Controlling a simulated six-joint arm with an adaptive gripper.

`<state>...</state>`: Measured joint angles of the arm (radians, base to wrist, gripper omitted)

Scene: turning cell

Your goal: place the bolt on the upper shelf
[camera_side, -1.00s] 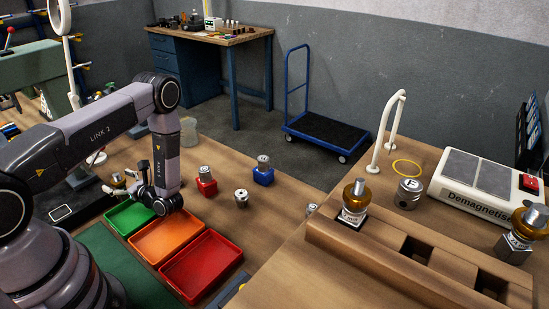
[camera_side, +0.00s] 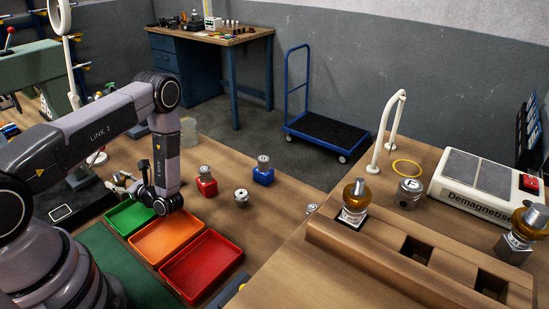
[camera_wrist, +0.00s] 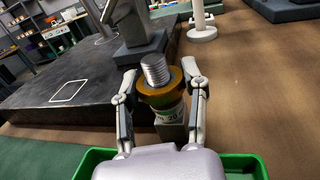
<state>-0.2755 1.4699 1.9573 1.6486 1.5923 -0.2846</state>
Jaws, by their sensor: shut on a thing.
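In the side view my gripper (camera_side: 124,183) is small, above the far side of the green tray (camera_side: 131,216). The piece there is hard to make out. I cannot tell which surface is the upper shelf; blue racking (camera_wrist: 65,27) shows at the upper left of the wrist view.
An orange tray (camera_side: 166,238) and a red tray (camera_side: 201,265) stand beside the green one. A dark machine base (camera_wrist: 85,85) lies ahead in the wrist view. Small weights on red (camera_side: 206,185) and blue (camera_side: 263,174) blocks stand to the right.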

